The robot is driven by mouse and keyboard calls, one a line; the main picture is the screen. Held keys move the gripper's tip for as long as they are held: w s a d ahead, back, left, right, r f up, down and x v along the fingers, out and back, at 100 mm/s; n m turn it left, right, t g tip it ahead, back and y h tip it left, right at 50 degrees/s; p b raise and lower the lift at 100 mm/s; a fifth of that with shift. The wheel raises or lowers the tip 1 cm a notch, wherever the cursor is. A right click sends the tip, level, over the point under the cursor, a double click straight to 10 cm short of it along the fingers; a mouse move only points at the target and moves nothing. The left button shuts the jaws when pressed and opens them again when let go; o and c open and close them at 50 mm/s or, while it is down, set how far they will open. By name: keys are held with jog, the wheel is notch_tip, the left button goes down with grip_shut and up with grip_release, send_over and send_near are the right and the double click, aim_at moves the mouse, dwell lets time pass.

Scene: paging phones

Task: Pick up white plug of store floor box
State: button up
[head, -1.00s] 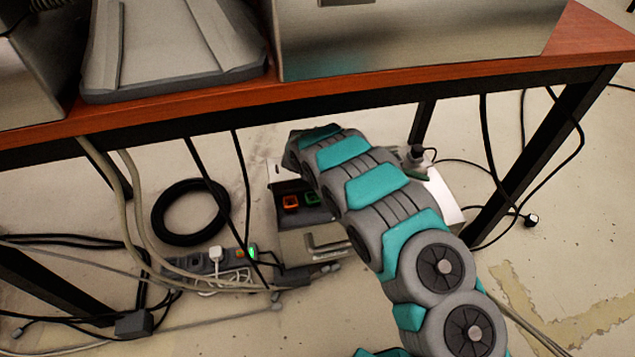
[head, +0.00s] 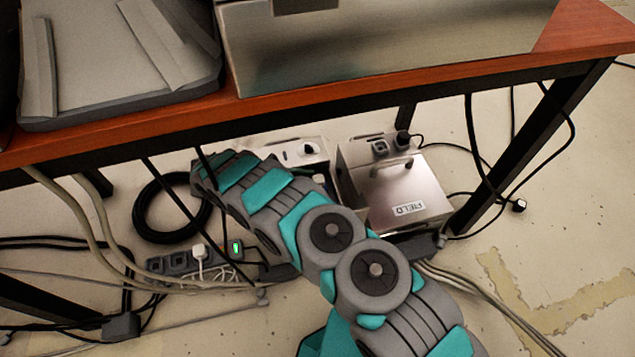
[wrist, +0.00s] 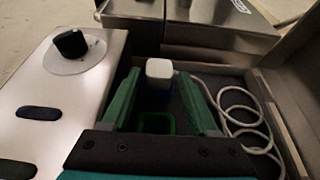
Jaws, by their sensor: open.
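In the wrist view, the white plug (wrist: 159,71) is a small rounded block standing over a blue socket (wrist: 155,97), with a green socket (wrist: 157,123) nearer me. My gripper (wrist: 160,78) is open, its two green fingers on either side of the plug with gaps showing. A white coiled cable (wrist: 243,118) lies in the recess to the right. The floor box has a pale metal top (wrist: 65,85) with a black knob. In the head view, part of this box (head: 302,150) shows behind my arm; the plug and gripper are hidden there.
A metal box labelled FIELD (head: 398,185) stands right of the floor box. A power strip (head: 175,263) with another white plug (head: 200,254) lies left. A black cable coil (head: 172,208) is on the floor. The wooden table (head: 400,78) is overhead.

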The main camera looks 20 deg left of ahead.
aim_at(313, 180)
jog(key=x, duration=0.4)
grip_shut()
dwell(0.4)
